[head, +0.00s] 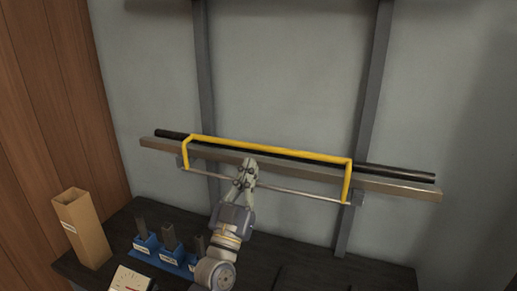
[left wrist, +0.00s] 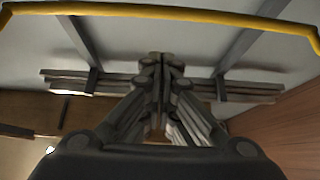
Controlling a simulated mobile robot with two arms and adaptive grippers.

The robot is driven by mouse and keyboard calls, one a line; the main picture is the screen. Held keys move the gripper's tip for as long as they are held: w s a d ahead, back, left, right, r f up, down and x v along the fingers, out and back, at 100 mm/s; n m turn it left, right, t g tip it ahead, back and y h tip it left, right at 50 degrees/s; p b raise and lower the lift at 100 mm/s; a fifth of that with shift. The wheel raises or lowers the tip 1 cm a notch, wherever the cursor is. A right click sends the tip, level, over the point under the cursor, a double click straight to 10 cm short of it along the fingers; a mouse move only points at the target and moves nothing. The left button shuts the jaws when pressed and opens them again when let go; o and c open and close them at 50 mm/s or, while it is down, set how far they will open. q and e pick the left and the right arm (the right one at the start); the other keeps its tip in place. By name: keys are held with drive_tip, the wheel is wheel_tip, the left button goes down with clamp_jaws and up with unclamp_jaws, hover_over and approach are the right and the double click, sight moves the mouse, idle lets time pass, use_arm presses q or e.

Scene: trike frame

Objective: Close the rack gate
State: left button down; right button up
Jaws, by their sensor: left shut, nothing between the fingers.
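The rack gate is a yellow bar frame (head: 300,153) with bent ends, in front of the wall rack. It stands up from a thin grey rod (head: 300,190) that runs between two small brackets on the rack beam. A black tube (head: 395,173) lies along the rack behind the gate. In the left wrist view the yellow bar (left wrist: 170,12) crosses the top of the picture. My left gripper (head: 250,162) is shut and empty, its fingertips close to the yellow bar near its middle; I cannot tell if they touch. My right gripper is out of view.
The rack's wooden beam (head: 410,188) is fixed to two grey uprights (head: 368,90) on the wall. Below is a dark bench (head: 120,232) with a tall cardboard box (head: 82,228), blue holders (head: 150,246) with dark pieces, and a white dial box (head: 130,279). Open space lies above the gate.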

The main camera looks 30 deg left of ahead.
use_arm(q)
drive_tip(key=w+a+r+p, duration=0.1)
drive_tip(key=w, duration=0.5)
drive_tip(key=shift+a+p, duration=0.25)
drive_tip(key=shift+p, duration=0.15)
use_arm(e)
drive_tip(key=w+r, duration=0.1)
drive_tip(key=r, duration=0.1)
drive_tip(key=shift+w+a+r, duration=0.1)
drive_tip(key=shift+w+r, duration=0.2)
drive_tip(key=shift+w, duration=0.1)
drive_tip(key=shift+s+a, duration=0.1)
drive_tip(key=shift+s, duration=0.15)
use_arm(q)
drive_tip(key=shift+w, duration=0.2)
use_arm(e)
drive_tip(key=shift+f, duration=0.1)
use_arm(q)
drive_tip(key=shift+w, duration=0.35)
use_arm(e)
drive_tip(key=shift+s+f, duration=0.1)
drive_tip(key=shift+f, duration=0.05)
use_arm(q)
drive_tip(key=shift+f, duration=0.15)
